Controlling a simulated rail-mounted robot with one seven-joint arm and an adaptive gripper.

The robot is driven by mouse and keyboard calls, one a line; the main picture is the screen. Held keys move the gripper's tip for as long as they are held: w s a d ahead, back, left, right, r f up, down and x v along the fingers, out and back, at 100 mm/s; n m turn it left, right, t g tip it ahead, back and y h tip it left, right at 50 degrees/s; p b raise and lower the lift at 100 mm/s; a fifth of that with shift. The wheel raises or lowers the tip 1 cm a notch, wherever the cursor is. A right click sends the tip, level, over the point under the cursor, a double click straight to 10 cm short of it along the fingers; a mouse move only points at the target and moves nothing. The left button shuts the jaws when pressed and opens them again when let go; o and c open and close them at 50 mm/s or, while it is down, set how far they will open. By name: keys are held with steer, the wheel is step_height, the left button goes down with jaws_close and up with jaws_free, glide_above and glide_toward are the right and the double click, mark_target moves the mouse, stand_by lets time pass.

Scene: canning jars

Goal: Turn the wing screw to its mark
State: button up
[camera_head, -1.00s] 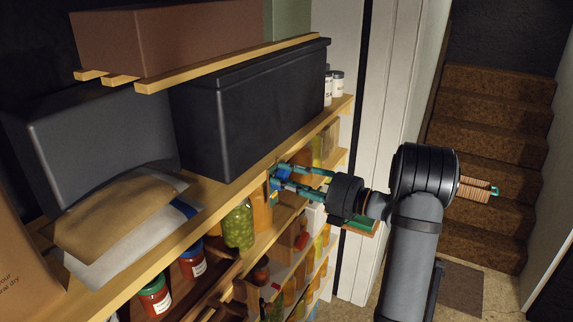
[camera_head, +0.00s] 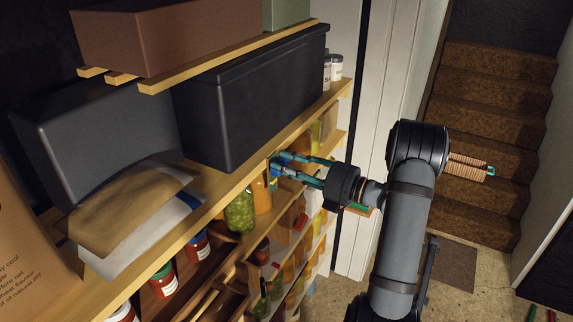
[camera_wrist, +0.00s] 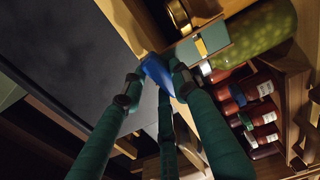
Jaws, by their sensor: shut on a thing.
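The blue wing screw (camera_wrist: 157,72) shows in the wrist view at the shelf's front edge. My gripper (camera_wrist: 156,80) has teal, ribbed fingers closed around it, and their tips hide part of the screw. A grey-green plate with a yellow stripe (camera_wrist: 201,46) lies just right of the screw, apart from the fingertips. In the head view, my gripper (camera_head: 282,166) reaches left to the shelf edge below the large dark box. The screw is small and mostly hidden there, so its exact angle is hard to tell.
A dark box (camera_head: 250,105) stands on the shelf (camera_head: 215,185) just above my gripper. A jar of green contents (camera_head: 240,212) and several red-filled jars (camera_head: 163,280) stand on the lower shelves close by. Stairs (camera_head: 490,130) rise at the right.

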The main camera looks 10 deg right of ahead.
steer(key=shift+f, duration=0.1)
steer(key=o, duration=1.1)
steer(key=shift+o, duration=0.3)
steer(key=v, duration=1.2)
